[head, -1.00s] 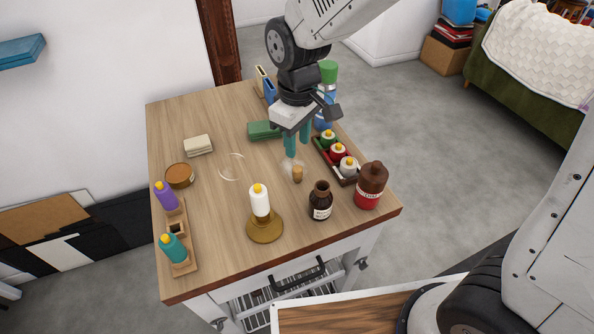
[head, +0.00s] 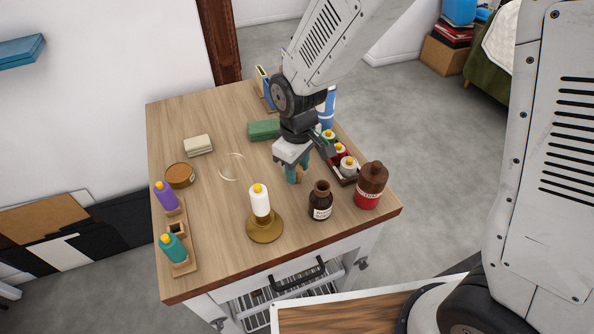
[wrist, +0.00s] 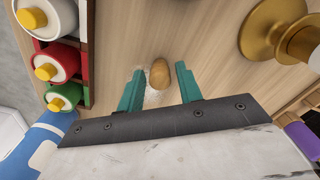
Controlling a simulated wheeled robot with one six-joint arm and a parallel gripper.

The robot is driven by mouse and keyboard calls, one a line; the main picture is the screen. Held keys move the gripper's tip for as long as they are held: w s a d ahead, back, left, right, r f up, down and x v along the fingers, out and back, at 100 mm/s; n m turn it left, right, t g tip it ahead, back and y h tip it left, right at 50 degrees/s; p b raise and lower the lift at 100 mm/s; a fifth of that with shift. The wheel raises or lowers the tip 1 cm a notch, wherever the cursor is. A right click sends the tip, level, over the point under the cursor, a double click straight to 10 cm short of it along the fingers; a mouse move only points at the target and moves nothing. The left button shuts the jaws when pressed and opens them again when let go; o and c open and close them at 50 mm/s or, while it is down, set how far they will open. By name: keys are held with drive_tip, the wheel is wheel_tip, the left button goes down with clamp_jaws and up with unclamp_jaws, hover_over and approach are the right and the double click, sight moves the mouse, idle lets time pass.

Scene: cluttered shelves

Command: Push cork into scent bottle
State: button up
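The tan cork (wrist: 159,73) stands on the wooden table between my fingers in the wrist view, with a gap on each side. In the head view my gripper (head: 296,175) is low over the table, its teal fingers mostly hiding the cork. My gripper is open in the wrist view (wrist: 159,78), its fingers apart and not touching the cork. The dark brown scent bottle (head: 320,204), with a pale label and an open neck, stands upright just right of and nearer than my gripper. It is not seen in the wrist view.
A brown-and-red bottle (head: 370,188) stands right of the scent bottle. A tray of capped bottles (head: 346,179) lies close to my gripper's right. A white bottle on a brass stand (head: 264,228) is at the front. The table's middle left (head: 215,210) is mostly clear.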

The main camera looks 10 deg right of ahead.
sight(298, 169)
clamp_jaws()
drive_tip(key=shift+r, duration=2.5)
drive_tip(key=c, duration=0.5)
unclamp_jaws()
drive_tip(key=shift+c, duration=0.2)
clamp_jaws()
